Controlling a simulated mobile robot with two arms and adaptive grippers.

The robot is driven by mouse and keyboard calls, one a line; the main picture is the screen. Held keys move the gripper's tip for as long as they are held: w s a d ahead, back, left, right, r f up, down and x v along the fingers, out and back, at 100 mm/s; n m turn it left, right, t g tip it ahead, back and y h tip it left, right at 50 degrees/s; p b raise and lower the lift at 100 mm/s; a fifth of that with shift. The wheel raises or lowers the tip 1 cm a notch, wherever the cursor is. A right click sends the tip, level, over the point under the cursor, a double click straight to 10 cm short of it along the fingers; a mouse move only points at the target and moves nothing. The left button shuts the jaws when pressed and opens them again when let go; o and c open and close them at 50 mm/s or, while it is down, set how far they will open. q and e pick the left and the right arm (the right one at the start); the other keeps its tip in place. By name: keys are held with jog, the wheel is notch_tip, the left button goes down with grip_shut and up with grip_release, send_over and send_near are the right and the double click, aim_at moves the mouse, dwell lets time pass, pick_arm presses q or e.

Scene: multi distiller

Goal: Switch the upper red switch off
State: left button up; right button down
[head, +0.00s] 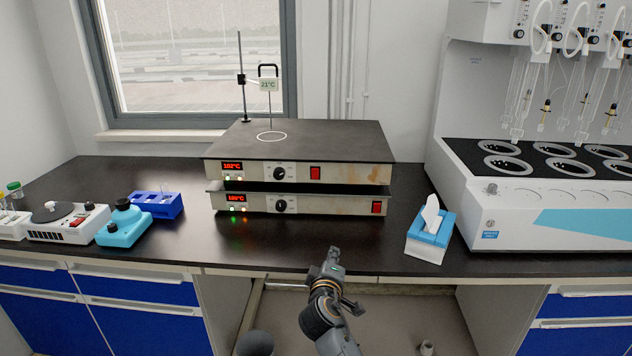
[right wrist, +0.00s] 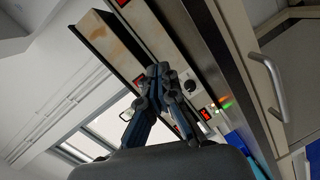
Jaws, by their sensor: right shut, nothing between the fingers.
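Two hot plates are stacked on the black bench. The upper hot plate (head: 247,173) has a red display reading about 102°C, a black knob (head: 279,173) and the upper red switch (head: 315,173). The lower hot plate (head: 330,207) has its own display, knob and red switch (head: 377,208) farther right. My right gripper (head: 333,256) is shut and empty, at the bench's front edge, below and in front of the plates and apart from them. My left gripper is out of view.
A stand with a thermometer display (head: 268,85) rises behind the plates. A tissue box (head: 429,240) and the large distiller (head: 540,215) stand right. A blue device (head: 122,224), a white stirrer (head: 65,222) and a blue rack (head: 154,204) stand left. The bench before the plates is clear.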

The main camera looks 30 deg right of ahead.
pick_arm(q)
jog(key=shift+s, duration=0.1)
pick_arm(e)
jog(key=w+r+n+t, duration=0.3)
jog(key=w+r+n, duration=0.1)
jog(key=w+r, duration=0.4)
jog(key=shift+w+d+r+n+h, duration=0.15)
jog(key=shift+w+r+n+h, duration=0.25)
jog(key=shift+w, duration=0.6)
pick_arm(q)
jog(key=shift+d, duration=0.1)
pick_arm(e)
jog(key=shift+r, duration=0.1)
